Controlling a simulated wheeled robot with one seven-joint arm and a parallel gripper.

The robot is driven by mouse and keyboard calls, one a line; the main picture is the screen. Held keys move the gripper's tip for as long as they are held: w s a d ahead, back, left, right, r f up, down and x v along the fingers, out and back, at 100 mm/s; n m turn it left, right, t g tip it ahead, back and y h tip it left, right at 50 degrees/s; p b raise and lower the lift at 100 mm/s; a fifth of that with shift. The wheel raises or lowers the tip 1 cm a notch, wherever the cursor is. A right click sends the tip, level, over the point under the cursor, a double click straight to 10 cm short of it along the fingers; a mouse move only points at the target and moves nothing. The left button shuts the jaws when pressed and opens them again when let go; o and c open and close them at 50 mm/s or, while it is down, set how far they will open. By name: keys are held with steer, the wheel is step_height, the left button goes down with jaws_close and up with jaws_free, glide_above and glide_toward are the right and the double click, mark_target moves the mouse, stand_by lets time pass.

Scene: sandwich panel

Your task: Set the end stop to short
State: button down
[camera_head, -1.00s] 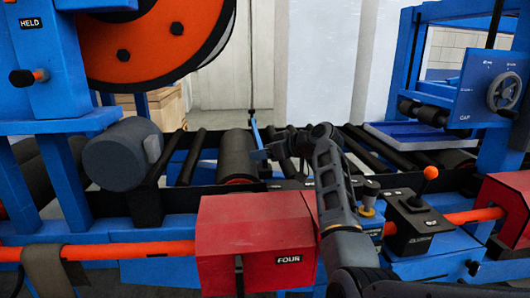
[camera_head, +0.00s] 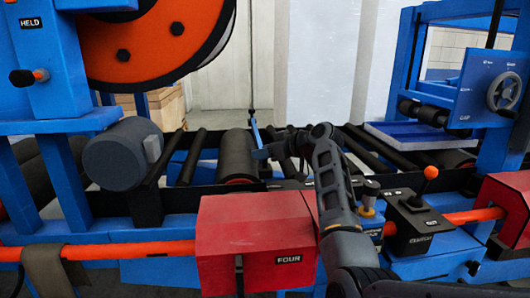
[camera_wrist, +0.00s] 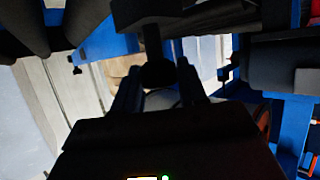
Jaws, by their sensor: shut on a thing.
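My gripper (camera_head: 268,152) reaches over the roller line, beside the large dark roller. In the wrist view its two fingers (camera_wrist: 160,84) are closed around a dark knob (camera_wrist: 158,73) on a short dark stem. I take this knob to be part of the end stop, but no label shows on it. My arm and wrist hide much of the area around the grip, and the end stop's setting cannot be read.
A red box marked FOUR (camera_head: 257,243) stands in front, left of my arm. A black control box (camera_head: 411,228) with an orange-tipped lever (camera_head: 431,172) is close on the right. A grey motor (camera_head: 122,154) and dark roller (camera_head: 237,157) lie left. A blue panel with a handwheel (camera_head: 504,92) stands right.

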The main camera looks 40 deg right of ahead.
steer(key=s+d+b, duration=0.1)
steer(key=s+d, duration=0.5)
steer(key=d, duration=0.3)
steer(key=s+d+b, duration=0.2)
steer(key=s+d, duration=0.4)
steer(key=d, duration=0.2)
steer(key=shift+d, duration=0.35)
steer(key=c, duration=0.7)
jaws_free()
steer(key=v, duration=0.7)
steer(key=shift+s+r, duration=0.15)
steer(key=shift+s, duration=0.15)
